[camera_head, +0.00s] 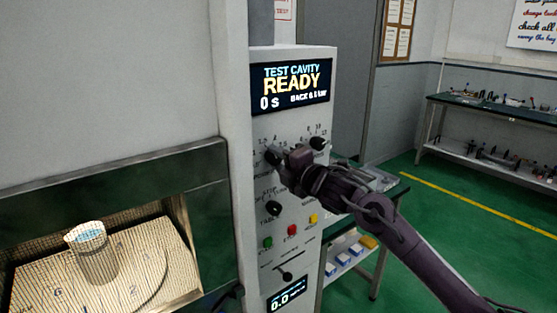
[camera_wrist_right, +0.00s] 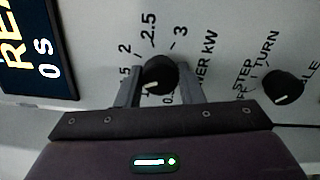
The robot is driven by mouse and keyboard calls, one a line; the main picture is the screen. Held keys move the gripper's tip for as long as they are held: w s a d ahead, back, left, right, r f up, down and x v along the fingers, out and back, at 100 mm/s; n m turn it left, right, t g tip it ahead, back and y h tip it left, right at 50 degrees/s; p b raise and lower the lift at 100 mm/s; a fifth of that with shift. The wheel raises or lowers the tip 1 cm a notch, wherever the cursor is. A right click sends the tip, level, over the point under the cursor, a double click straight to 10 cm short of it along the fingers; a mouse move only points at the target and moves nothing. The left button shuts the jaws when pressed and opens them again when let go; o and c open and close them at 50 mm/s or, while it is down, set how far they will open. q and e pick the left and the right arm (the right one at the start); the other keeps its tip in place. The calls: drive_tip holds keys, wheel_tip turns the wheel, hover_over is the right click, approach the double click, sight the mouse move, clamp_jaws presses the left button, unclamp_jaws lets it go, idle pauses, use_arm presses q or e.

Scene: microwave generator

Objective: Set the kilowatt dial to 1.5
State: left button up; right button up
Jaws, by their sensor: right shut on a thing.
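The kilowatt dial (camera_wrist_right: 160,74) is a black round knob with a white pointer mark, on the pale panel. In the right wrist view its scale shows 2, 2.5 and 3, and a partly covered figure ending in 5. The pointer mark points down and left in that view, away from the 2.5; the figure it faces is hidden. My right gripper (camera_wrist_right: 160,90) has one finger on each side of the knob and is shut on it. In the head view the right gripper (camera_head: 284,156) reaches the upper left of the control panel. My left gripper is not in view.
A second upper knob (camera_head: 319,143) stands right of my gripper. The step-turn knob (camera_head: 272,208) and coloured buttons (camera_head: 292,230) sit below. The display (camera_head: 291,88) reads READY, 0 s. A cup (camera_head: 90,252) stands in the open cavity at left.

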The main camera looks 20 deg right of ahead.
idle(0.3)
drive_tip(key=o, duration=1)
drive_tip(key=shift+s+d+f, duration=0.1)
drive_tip(key=shift+s+d, duration=0.1)
drive_tip(key=shift+s, duration=0.1)
drive_tip(key=b+v, duration=0.3)
drive_tip(key=v, duration=0.4)
